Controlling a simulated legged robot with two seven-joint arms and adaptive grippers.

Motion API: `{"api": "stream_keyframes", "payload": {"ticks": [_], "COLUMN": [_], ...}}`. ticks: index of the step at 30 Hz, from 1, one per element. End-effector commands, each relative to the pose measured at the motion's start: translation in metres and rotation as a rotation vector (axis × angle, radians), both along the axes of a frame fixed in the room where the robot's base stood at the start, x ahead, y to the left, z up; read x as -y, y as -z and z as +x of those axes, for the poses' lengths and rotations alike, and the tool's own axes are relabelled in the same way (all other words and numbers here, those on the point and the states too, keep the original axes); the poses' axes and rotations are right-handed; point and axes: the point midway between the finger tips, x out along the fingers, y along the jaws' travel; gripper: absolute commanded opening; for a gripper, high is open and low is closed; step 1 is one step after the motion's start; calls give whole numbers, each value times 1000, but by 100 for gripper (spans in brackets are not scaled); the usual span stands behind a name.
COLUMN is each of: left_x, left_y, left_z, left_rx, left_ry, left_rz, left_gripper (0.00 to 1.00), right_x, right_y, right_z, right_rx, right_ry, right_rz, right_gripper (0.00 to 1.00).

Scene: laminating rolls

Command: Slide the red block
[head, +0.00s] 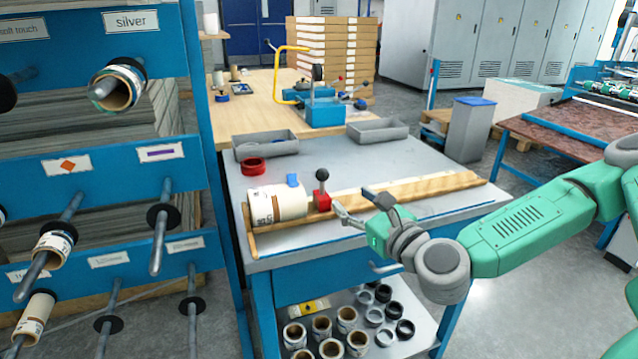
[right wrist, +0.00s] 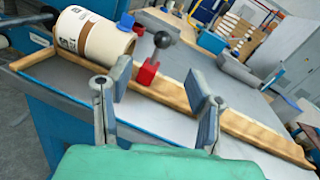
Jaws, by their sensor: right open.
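The red block (head: 322,202) has a dark upright lever with a black ball knob. It sits at the wooden rail (head: 420,190) on the grey bench, just right of a large white roll (head: 275,205). My right gripper (head: 352,205) is open and empty, a little right of and in front of the block, apart from it. In the right wrist view the red block (right wrist: 147,72) shows beyond and between the two open fingers (right wrist: 162,95), with the white roll (right wrist: 92,37) to its left. My left gripper is not in view.
A small blue piece (head: 292,180) shows at the top of the roll. A red ring (head: 253,166) and two grey trays (head: 265,144) are at the back of the bench. A rack with rods (head: 165,225) stands close on the left. The bench surface behind the rail is mostly clear.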

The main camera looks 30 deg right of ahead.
Motion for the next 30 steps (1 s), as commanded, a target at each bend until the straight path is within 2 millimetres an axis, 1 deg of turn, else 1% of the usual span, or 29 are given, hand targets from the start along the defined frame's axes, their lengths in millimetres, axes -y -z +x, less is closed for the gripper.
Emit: {"api": "stream_keyframes", "payload": {"ticks": [1, 3, 18, 20, 24, 30], "left_x": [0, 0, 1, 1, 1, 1], "left_y": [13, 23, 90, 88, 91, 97], "left_z": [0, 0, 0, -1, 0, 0], "left_rx": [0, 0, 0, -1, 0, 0], "left_ry": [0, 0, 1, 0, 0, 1], "left_rz": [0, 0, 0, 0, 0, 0], "left_gripper": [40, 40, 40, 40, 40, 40], "right_x": [2, 3, -3, -2, 2, 3], "right_y": [6, 7, 4, 2, 2, 1], "right_z": [3, 6, 21, 38, 70, 106], "right_rx": [3, 3, 3, -1, 0, -1], "right_ry": [5, 6, -7, -7, -5, -6], "right_rz": [0, 0, -3, -8, -4, -2], "right_gripper": [47, 47, 47, 47, 47, 47]}}
